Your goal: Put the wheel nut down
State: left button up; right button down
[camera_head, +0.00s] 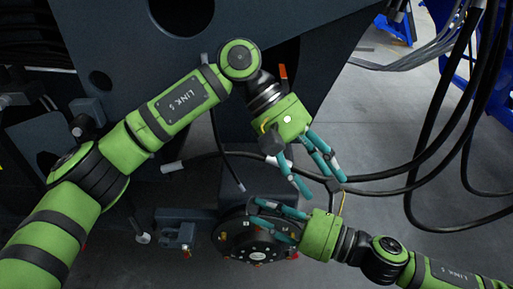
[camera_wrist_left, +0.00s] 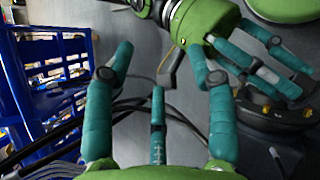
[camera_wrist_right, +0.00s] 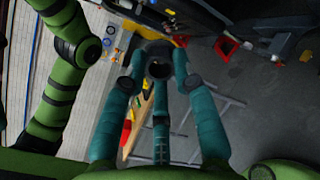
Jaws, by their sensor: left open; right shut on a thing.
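The wheel nut appears as a dark, hollow round piece (camera_wrist_right: 158,68) between the fingertips in the right wrist view. My right gripper (camera_wrist_right: 157,78) is shut on it. In the head view my right gripper (camera_head: 258,212) lies across the upper part of the dark round wheel hub (camera_head: 255,240); its fingers hide part of the hub, and I cannot make out the nut there. I cannot tell whether fingers or nut touch the hub. My left gripper (camera_head: 317,178) is open and empty, above and right of the hub. Its spread fingers (camera_wrist_left: 158,85) show in the left wrist view.
The dark chassis (camera_head: 300,75) fills the upper middle. A grey bracket (camera_head: 178,230) stands left of the hub. Black cables (camera_head: 425,150) loop at the right and pass near the left fingers. A blue rack (camera_wrist_left: 45,85) stands at the left wrist view's left.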

aim_at(255, 207)
pick_arm(q)
jog(key=a+r+m+t+y, duration=0.4)
jog(key=a+m+t+y, duration=0.15)
jog(key=a+y, duration=0.35)
jog(key=shift+n+h, duration=0.25)
jog(key=shift+h, duration=0.35)
jog(key=f, duration=0.8)
jog(key=w+a+f, duration=0.1)
jog(key=f, duration=0.3)
jog(key=shift+f, duration=0.1)
jog(key=shift+c, duration=0.4)
grip_shut()
pick_arm(e)
jog(key=c, duration=0.9)
grip_release()
